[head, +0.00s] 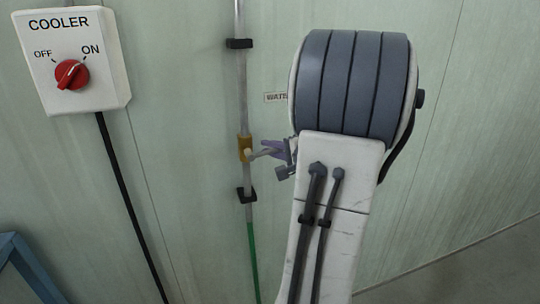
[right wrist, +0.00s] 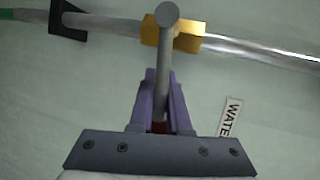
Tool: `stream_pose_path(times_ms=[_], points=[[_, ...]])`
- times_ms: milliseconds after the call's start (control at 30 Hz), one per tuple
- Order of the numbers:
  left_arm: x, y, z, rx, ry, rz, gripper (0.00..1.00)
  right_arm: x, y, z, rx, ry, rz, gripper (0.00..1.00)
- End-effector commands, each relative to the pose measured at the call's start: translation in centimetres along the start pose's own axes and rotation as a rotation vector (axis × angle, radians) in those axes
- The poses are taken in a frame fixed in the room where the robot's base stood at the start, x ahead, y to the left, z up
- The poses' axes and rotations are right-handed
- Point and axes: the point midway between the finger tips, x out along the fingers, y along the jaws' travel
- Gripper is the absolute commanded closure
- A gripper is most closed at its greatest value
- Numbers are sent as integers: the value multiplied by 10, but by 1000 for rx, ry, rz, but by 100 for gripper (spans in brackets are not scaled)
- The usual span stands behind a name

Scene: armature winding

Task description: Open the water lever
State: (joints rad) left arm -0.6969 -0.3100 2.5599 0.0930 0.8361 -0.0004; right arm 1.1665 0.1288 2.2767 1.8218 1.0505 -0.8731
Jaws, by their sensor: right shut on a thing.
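The water lever (head: 262,153) is a grey handle on a brass valve body (head: 244,148) in a vertical pipe on the wall. The lever points away from the pipe, roughly across it, toward my gripper. In the right wrist view the lever (right wrist: 167,60) has a round grey end over the brass body (right wrist: 187,38) and runs down between the purple fingers. My right gripper (right wrist: 158,105) is shut on the lever. In the head view this gripper (head: 276,149) is partly hidden by my right arm. My left gripper is in neither view.
A white cooler box (head: 70,60) with a red knob (head: 71,74) set between OFF and ON hangs at upper left. Black clamps hold the pipe, and a green hose (head: 253,262) runs below. A WATER label (right wrist: 231,117) is beside it. A blue frame (head: 30,270) stands at lower left.

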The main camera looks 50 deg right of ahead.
Motion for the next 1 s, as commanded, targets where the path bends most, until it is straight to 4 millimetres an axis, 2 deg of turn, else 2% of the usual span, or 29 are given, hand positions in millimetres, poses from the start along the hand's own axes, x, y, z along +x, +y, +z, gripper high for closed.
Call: stream_pose_path(times_ms=[33, 100, 400, 700, 1000], points=[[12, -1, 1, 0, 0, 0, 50, 0, 2, 0, -37, 10, 9, 100], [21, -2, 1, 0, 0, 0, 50, 0, -1, 0, -84, 20, 28, 100], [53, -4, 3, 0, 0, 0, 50, -2, -14, 3, -284, 63, 113, 100], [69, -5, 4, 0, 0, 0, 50, -3, -25, 5, -418, 91, 170, 100], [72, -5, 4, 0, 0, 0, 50, -4, -29, 6, -459, 100, 189, 100]])
